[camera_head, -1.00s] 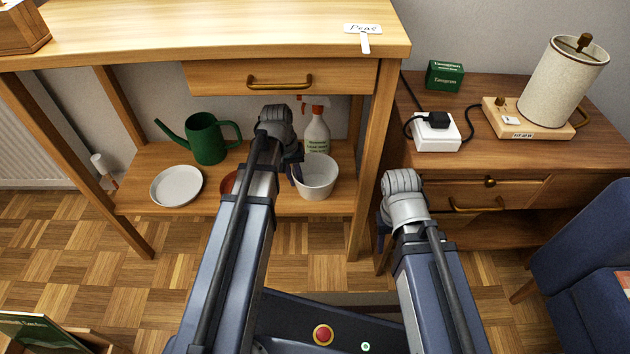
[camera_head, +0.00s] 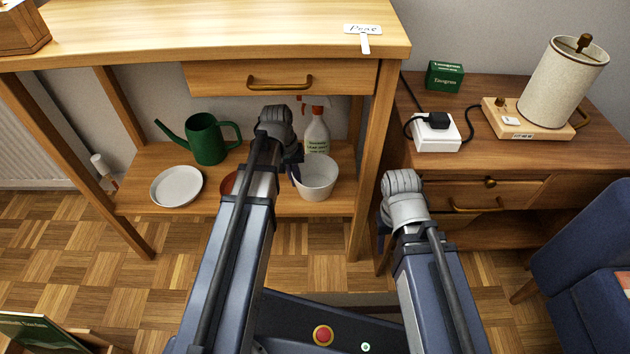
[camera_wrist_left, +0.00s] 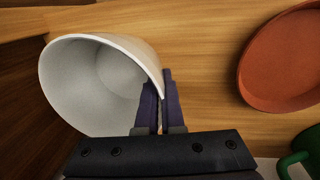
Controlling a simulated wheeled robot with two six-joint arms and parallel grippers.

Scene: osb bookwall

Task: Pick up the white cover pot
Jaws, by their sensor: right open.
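The white cover pot (camera_head: 317,180) stands upright on the low shelf of the wooden table, its open mouth up. It fills the left of the left wrist view (camera_wrist_left: 90,85). My left gripper (camera_head: 295,170) is at the pot's left rim. In the left wrist view its two dark fingers (camera_wrist_left: 160,95) are close together, one inside the pot and one outside, shut on the pot's wall. The pot appears to rest on the shelf. My right gripper (camera_head: 381,232) is mostly hidden behind its own wrist, right of the table leg, apart from the pot.
A spray bottle (camera_head: 317,135) stands right behind the pot. A terracotta saucer (camera_wrist_left: 285,65) lies beside it, with a green watering can (camera_head: 207,140) and white plate (camera_head: 176,186) further left. The drawer (camera_head: 280,78) hangs above; a table leg (camera_head: 372,165) stands to the right.

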